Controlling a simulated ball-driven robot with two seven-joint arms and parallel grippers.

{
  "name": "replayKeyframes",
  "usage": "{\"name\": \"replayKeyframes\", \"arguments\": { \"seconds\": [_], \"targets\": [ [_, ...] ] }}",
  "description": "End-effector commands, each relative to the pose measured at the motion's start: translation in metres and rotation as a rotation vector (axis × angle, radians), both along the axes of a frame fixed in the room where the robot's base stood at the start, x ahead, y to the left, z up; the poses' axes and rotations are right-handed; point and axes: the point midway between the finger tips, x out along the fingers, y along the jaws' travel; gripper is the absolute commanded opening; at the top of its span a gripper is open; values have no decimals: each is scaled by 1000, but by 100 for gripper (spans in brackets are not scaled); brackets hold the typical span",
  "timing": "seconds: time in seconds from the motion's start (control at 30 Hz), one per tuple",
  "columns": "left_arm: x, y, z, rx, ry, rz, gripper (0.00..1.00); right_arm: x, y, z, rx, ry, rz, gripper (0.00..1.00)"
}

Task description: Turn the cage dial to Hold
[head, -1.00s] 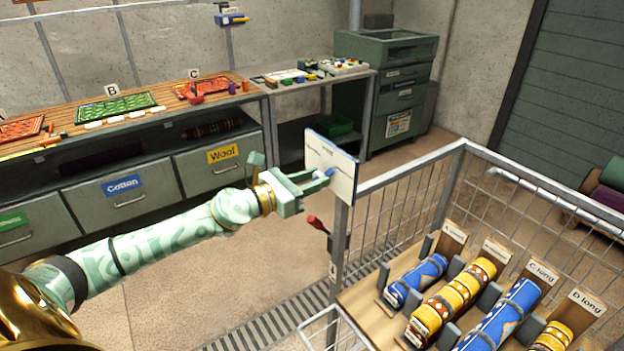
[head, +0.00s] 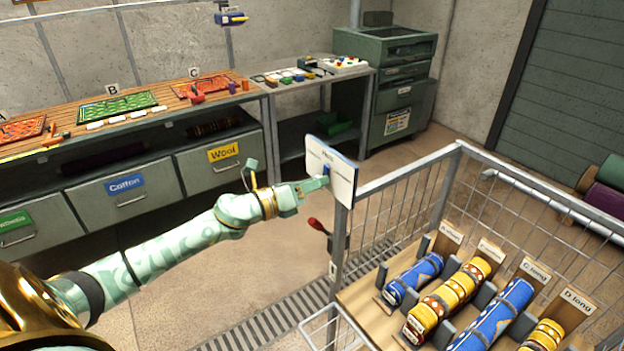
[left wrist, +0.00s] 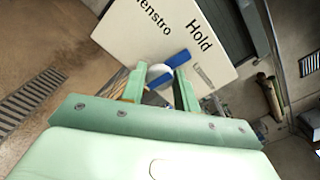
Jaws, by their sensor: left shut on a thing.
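The cage dial (head: 326,171) is a blue bar on a white panel (head: 344,186) fixed to the cage's near corner post. In the left wrist view the dial's blue bar (left wrist: 176,57) lies slanted, its upper-right end close below the word "Hold" on the panel (left wrist: 225,55). A partly cut-off word ending in "enstro" is left of it. My left gripper (head: 318,184) is shut on the dial; its fingers (left wrist: 160,74) stand either side of the bar and a round pale hub. The fingers partly hide the bar. My right gripper is not in view.
The wire cage (head: 405,176) stands at the right, holding several labelled blue and yellow rolls. A red-handled lever (head: 319,225) sticks out below the panel. A workbench (head: 165,92) with drawers runs along the back left. The floor between is clear.

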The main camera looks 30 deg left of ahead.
Motion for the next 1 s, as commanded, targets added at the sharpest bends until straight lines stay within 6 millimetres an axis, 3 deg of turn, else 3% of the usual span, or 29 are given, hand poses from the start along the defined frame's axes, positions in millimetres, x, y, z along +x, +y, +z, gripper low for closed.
{"name": "replayKeyframes", "arguments": {
  "seconds": [0.4, 1.0],
  "targets": [
    [1, 2, 1, -210, 84, 3, 8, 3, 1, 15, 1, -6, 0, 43],
    [1, 2, 0, -250, 102, 3, 8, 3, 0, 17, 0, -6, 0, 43]
  ]
}}
